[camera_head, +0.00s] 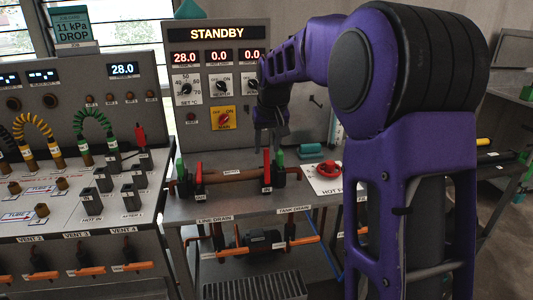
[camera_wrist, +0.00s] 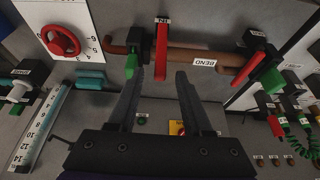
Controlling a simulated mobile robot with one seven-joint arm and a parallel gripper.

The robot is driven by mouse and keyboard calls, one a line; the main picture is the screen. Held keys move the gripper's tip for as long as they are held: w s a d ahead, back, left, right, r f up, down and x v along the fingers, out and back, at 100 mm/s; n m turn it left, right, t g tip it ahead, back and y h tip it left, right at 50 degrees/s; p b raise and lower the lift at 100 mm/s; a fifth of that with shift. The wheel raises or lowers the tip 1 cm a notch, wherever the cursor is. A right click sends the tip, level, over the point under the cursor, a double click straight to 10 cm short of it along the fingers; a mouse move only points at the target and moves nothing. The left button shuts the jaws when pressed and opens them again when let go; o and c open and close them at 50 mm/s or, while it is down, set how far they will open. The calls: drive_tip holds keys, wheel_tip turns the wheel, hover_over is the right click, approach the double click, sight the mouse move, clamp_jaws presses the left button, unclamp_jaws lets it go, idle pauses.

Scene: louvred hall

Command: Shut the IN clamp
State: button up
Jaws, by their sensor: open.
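The IN clamp stands at the right end of a copper pipe marked BEND (camera_head: 232,174). Its red lever (camera_head: 266,170) is upright beside a green-topped part (camera_head: 278,158). The wrist view shows the scene turned over, with the IN label (camera_wrist: 162,20) above the red lever (camera_wrist: 161,50). My gripper (camera_head: 268,145) is open and hangs above that clamp. In the wrist view, the lever's end shows between the open fingertips (camera_wrist: 160,76); I cannot tell whether they touch it. A similar red lever (camera_head: 198,174) stands at the pipe's left end, also in the wrist view (camera_wrist: 249,68).
The STANDBY panel (camera_head: 217,60) rises behind. A bench with hoses and fittings (camera_head: 80,180) is at left.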

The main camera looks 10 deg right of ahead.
drive_tip(key=shift+x, duration=1.15)
clamp_jaws()
idle(0.6)
